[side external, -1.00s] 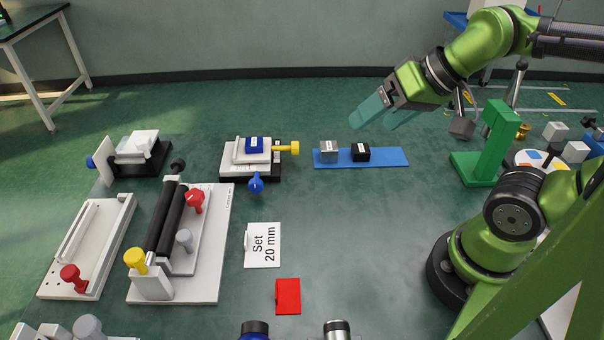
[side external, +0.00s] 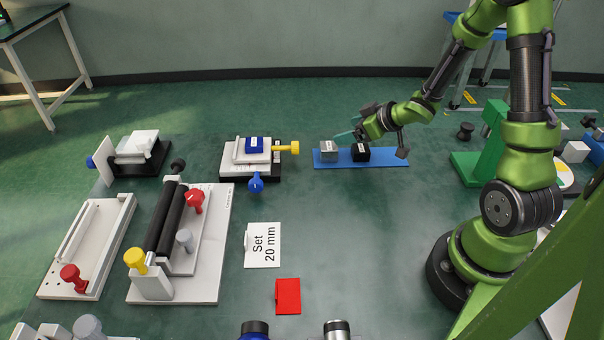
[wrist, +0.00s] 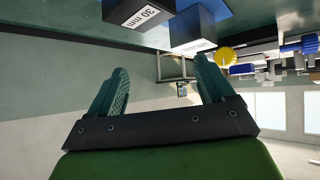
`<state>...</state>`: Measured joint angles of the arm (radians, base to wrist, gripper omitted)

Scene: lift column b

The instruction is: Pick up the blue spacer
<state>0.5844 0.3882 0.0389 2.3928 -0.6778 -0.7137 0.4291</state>
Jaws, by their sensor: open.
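The blue spacer (side external: 254,144) is a small dark-blue block with a white label. It sits on the white top of a small stage (side external: 238,153), left of the blue mat. My gripper (side external: 347,136) is at the blue mat, right of and apart from the spacer, close to a grey block and a black block. In the wrist view my gripper (wrist: 161,66) has its teal fingers spread with nothing held between them. I cannot tell the spacer for certain in the wrist view.
The grey block (side external: 329,151) and black block (side external: 361,153) stand on the blue mat (side external: 390,158). The stage has a yellow knob (side external: 289,148) and a blue knob (side external: 256,183). A "Set 20 mm" card (side external: 262,246) and red card (side external: 288,296) lie in front. Open floor is right of them.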

